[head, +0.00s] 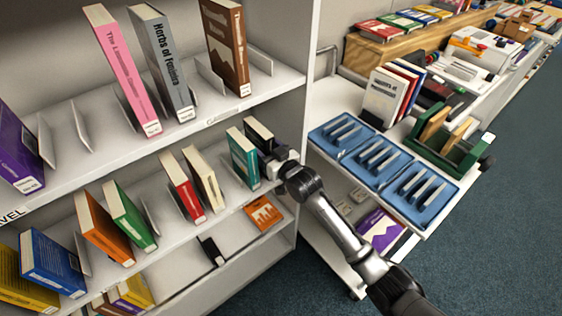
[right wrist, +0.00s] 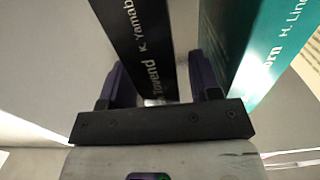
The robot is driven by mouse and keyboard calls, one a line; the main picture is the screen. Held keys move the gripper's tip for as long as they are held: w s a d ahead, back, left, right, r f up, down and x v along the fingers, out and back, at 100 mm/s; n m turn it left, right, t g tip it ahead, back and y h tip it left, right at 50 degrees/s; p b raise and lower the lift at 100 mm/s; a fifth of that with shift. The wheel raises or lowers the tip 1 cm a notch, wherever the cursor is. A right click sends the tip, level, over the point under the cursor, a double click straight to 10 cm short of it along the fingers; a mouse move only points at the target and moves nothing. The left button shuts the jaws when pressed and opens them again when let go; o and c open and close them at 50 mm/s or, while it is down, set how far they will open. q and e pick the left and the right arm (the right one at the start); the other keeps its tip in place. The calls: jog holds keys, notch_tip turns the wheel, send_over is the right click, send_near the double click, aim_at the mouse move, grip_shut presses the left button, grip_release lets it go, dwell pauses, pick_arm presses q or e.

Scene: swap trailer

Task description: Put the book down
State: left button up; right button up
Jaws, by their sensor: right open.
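A black book (head: 259,135) stands on the middle shelf (head: 215,207) of the white bookcase, near its right end. In the right wrist view the black book's spine (right wrist: 150,45) lies between the two fingers of my right gripper (right wrist: 160,82). The fingers are open, one on each side of the spine; whether either touches it I cannot tell. In the head view my right gripper (head: 276,160) is at the book's front and hides its lower part. A teal book (head: 242,158) stands just left of it, and it also shows in the right wrist view (right wrist: 243,45). My left gripper is not in view.
Red and cream books (head: 204,178) stand further left on this shelf. The bookcase's side panel (head: 305,90) is close on the right. A cart with blue trays (head: 378,158) stands beyond.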

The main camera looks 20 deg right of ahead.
jog(key=v, duration=1.1)
jog(key=shift+d, duration=0.1)
jog(key=s+a+f+g+h, duration=0.25)
jog(key=s+f+g, duration=0.35)
jog(key=s+f, duration=0.8)
jog(key=s+f+g, duration=0.2)
jog(key=s+g, duration=0.2)
jog(key=s, duration=0.8)
jog(key=s+f+g+h, duration=0.1)
jog(key=s+g, duration=0.3)
jog(key=s, duration=0.7)
jog(key=shift+s+d+f+m, duration=0.3)
jog(key=shift+s+d+f, duration=0.05)
jog(key=shift+s+f, duration=0.05)
